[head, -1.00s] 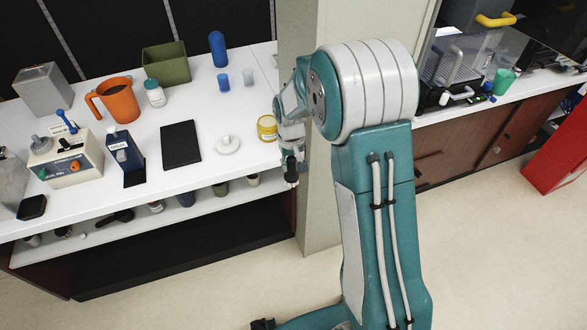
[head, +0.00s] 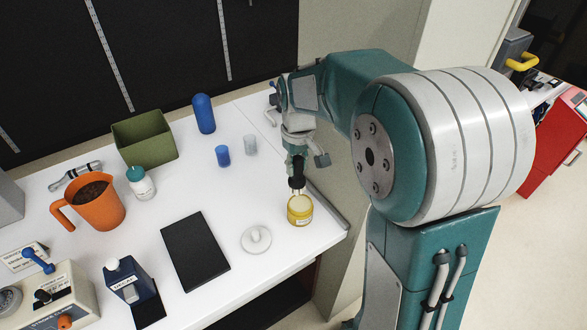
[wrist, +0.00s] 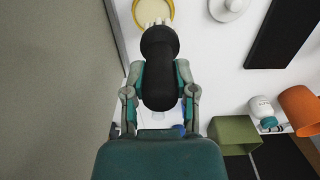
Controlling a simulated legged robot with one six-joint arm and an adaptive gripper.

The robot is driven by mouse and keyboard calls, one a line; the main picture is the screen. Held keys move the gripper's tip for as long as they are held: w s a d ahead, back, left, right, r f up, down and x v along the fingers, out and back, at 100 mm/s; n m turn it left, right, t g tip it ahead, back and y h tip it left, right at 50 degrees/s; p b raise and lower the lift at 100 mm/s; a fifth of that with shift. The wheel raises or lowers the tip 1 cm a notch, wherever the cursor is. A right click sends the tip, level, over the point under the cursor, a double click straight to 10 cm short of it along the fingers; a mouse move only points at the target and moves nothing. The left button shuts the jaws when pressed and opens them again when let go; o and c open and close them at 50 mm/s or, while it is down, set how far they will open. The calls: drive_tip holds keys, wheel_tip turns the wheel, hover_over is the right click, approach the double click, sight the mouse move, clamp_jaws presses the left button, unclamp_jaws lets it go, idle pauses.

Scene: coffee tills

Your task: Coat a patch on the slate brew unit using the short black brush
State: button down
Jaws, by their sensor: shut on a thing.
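My gripper (head: 297,160) is shut on the short black brush (head: 297,182), which hangs with its pale bristles down. In the wrist view, the black brush (wrist: 160,75) sits between the fingers, bristles toward the yellow tub (wrist: 139,16). In the head view the bristles are over the open yellow tub (head: 300,216), which holds pale cream stuff; whether they touch it I cannot tell. A dark slate-blue unit (head: 140,280) with a white knob and black base, apparently the brew unit, stands at the lower left, well away from my gripper.
A white knobbed disc (head: 256,239) and black slab (head: 195,252) lie left of the tub. An orange jug (head: 98,208), white bottle (head: 140,184), green bin (head: 145,138), blue bottle (head: 204,114) and small cups stand behind. A cream machine (head: 60,300) is at lower left.

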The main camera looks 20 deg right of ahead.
sight(302, 181)
drive_tip(key=shift+w+d+r, duration=0.1)
drive_tip(key=shift+d, duration=0.45)
drive_tip(key=f, duration=0.5)
drive_tip(key=shift+a+f, duration=0.25)
drive_tip(key=shift+a, duration=0.15)
drive_tip(key=shift+f, duration=0.15)
drive_tip(key=shift+d+f, duration=0.1)
drive_tip(key=shift+d, duration=0.65)
drive_tip(key=shift+a, duration=0.5)
drive_tip(key=shift+d+f, duration=0.1)
drive_tip(key=shift+d, duration=0.2)
